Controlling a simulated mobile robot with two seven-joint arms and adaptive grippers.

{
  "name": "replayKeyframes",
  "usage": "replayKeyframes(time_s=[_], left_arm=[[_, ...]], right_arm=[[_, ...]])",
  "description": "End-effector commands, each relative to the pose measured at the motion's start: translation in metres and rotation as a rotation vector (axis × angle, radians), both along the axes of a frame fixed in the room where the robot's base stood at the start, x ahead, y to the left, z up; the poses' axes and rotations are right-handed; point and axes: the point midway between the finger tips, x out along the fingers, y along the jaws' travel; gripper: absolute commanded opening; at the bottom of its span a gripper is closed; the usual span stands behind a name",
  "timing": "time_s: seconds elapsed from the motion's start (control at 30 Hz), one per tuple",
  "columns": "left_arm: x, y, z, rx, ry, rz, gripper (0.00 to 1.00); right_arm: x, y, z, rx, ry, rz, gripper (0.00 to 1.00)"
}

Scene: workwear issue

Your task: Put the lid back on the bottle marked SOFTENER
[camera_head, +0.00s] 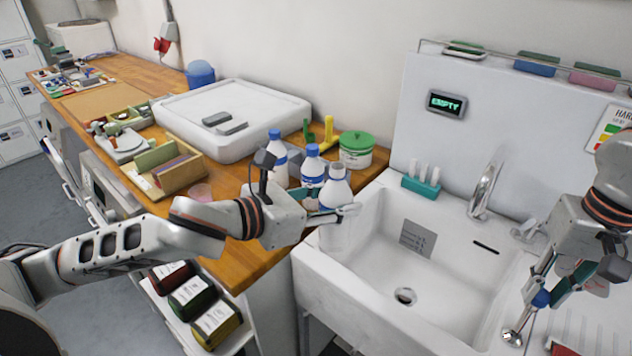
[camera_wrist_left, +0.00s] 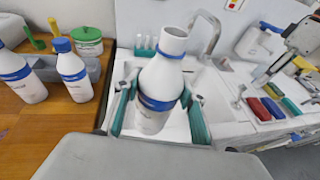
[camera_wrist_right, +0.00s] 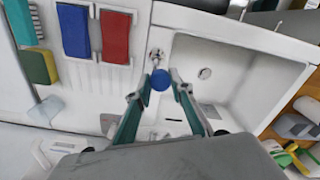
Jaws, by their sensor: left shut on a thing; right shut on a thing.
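A white bottle with a blue band and an open, capless neck (camera_head: 336,186) is in my left gripper (camera_head: 333,213), upright or nearly so, by the sink's left edge. In the left wrist view the bottle (camera_wrist_left: 160,85) sits between both fingers; its label is too small to read. My right gripper (camera_head: 538,300) is shut on a small round blue lid (camera_head: 541,298), over the right side of the sink unit. The lid also shows between the fingertips in the right wrist view (camera_wrist_right: 161,80). Bottle and lid are well apart.
Two white bottles with blue caps (camera_head: 275,158) (camera_head: 313,165) stand on the wooden counter (camera_head: 240,262) left of the held one. A green-lidded tub (camera_head: 356,150) stands behind. The sink basin (camera_head: 400,265) is empty, with a tap (camera_head: 486,190) at its back.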

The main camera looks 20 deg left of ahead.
Motion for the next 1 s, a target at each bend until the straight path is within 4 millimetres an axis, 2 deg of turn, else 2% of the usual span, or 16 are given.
replayKeyframes(time_s=[0.4,0.53,0.7,1.0], left_arm=[[-0.018,-0.065,-0.03,0.001,-0.004,-0.324,0.02],[-0.023,-0.081,-0.038,-0.001,-0.004,-0.403,0.02],[-0.027,-0.092,-0.044,0.0,-0.004,-0.46,0.02],[-0.029,-0.098,-0.047,-0.002,-0.002,-0.49,0.02]], right_arm=[[0.0,0.0,0.0,0.0,0.0,0.0,0.15],[0.0,0.0,0.0,0.0,0.0,0.0,0.15],[0.0,0.0,0.0,0.0,0.0,0.0,0.15],[0.0,0.0,0.0,0.0,0.0,0.0,0.15]])
